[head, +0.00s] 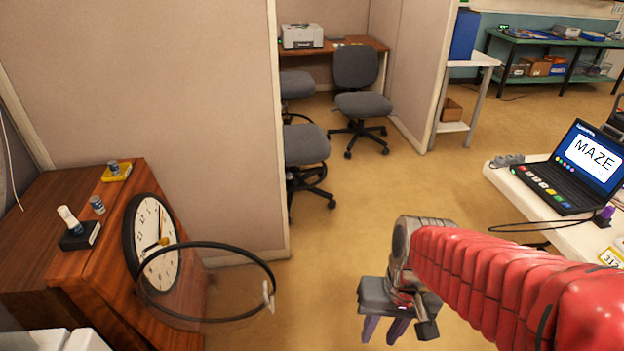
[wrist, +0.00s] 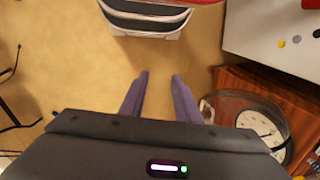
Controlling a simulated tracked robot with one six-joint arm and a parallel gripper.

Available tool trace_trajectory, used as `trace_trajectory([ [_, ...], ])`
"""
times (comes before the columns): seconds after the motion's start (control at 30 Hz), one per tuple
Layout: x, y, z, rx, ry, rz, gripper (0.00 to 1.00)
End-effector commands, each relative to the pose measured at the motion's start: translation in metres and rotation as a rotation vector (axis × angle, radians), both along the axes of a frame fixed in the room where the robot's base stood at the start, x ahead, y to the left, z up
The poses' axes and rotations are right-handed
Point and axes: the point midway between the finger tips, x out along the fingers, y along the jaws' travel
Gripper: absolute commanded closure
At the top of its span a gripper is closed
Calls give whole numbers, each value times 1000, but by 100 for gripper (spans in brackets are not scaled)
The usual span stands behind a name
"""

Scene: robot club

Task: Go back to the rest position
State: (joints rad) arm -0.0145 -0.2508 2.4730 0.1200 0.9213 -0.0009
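My gripper (head: 385,332) is at the lower middle of the head view, at the end of my red-sleeved arm, with its purple fingers pointing down. In the wrist view my gripper (wrist: 159,78) has its two fingers apart, with only tan floor between them. It is open and empty, and touches nothing that I can see. It hangs over bare floor, between the wooden cabinet on the left and the white table on the right.
A white table (head: 545,222) with a laptop (head: 563,195) is right. Office chairs (head: 360,103) stand behind. The middle floor (head: 345,215) is clear.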

Motion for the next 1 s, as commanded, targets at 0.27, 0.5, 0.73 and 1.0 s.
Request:
trace_trajectory([
  [0.27,6,-19,46,-73,-187,40,71],
  [0.5,3,-27,85,-105,-329,48,71],
  [0.73,-3,-27,120,-107,-454,38,71],
  [1.0,-5,-28,132,-108,-495,32,71],
])
